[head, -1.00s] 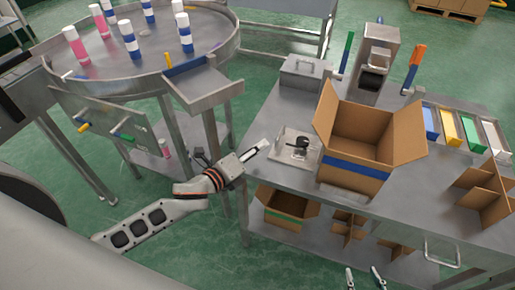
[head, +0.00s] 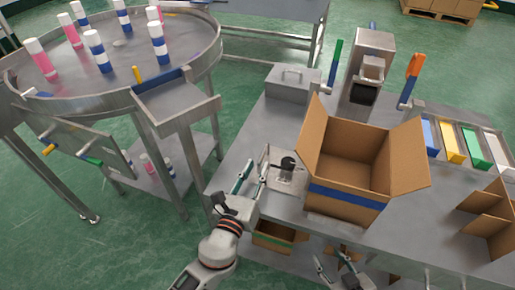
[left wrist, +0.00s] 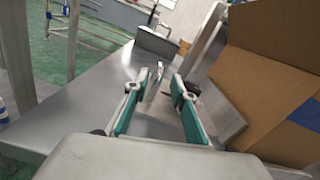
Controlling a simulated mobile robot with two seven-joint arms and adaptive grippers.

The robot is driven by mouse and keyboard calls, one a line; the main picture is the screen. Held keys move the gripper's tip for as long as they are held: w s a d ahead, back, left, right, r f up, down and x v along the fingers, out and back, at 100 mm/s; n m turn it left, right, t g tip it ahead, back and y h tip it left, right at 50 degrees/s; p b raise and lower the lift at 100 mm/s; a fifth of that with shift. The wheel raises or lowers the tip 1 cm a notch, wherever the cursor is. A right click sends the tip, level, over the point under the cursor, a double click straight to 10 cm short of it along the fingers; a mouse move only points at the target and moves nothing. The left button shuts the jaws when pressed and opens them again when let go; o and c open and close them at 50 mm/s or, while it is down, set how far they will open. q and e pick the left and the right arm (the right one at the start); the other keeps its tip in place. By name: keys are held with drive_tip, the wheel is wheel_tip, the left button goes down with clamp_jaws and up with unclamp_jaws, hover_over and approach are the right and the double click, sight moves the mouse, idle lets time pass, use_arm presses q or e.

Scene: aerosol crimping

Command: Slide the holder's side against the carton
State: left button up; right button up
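The holder, a pale metal plate with a black round part on top (head: 284,178), lies on the steel bench just left of the carton. The carton (head: 345,190) is an open brown box with a blue stripe. I cannot tell whether holder and carton touch. My left gripper (head: 254,168) is open with its fingers at the holder's left side, one finger close to its edge. In the left wrist view, the open fingers (left wrist: 155,90) show, with the holder's plate (left wrist: 222,122) and the carton (left wrist: 275,75) to the right. My right gripper (head: 333,262) is open and empty, at the bench's front edge.
A grey lidded box (head: 292,80) and a crimping machine (head: 366,75) stand behind the carton. Colored bins (head: 460,140) and cardboard dividers (head: 490,215) are to the right. A round table with several cans (head: 130,65) is at left. The bench left of the holder is clear.

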sight(266, 147)
use_arm(q)
drive_tip(key=x, duration=0.7)
drive_tip(key=shift+w, duration=0.2)
clamp_jaws()
